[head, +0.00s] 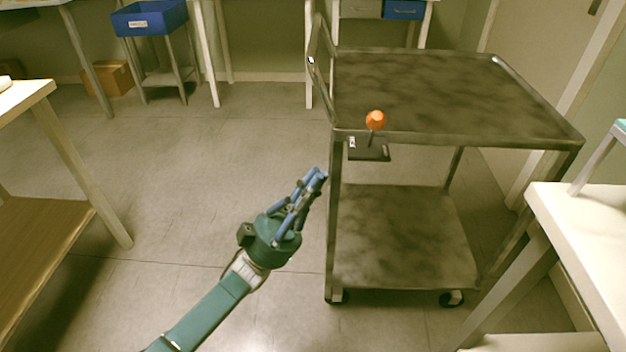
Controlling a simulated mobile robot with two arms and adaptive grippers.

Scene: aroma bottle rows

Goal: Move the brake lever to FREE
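The brake lever (371,135) has an orange ball knob and a short dark stem. It stands nearly upright, leaning slightly right, on a dark plate (370,153) at the near edge of the grey cart (450,85). A small pale mark (352,143) shows at the plate's left end; its writing is too small to read. My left gripper (319,175) is left of and lower in the picture than the lever, apart from it, beside the cart's near left post. Its blue fingers converge at the tips, shut with nothing seen between them. My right gripper is not in view.
The cart has a lower shelf (400,240), wheels and a push handle (319,65) at its left. White-topped tables stand at the left (25,95) and right (590,230). A blue bin (150,18) stands at the back. The floor left of the cart is clear.

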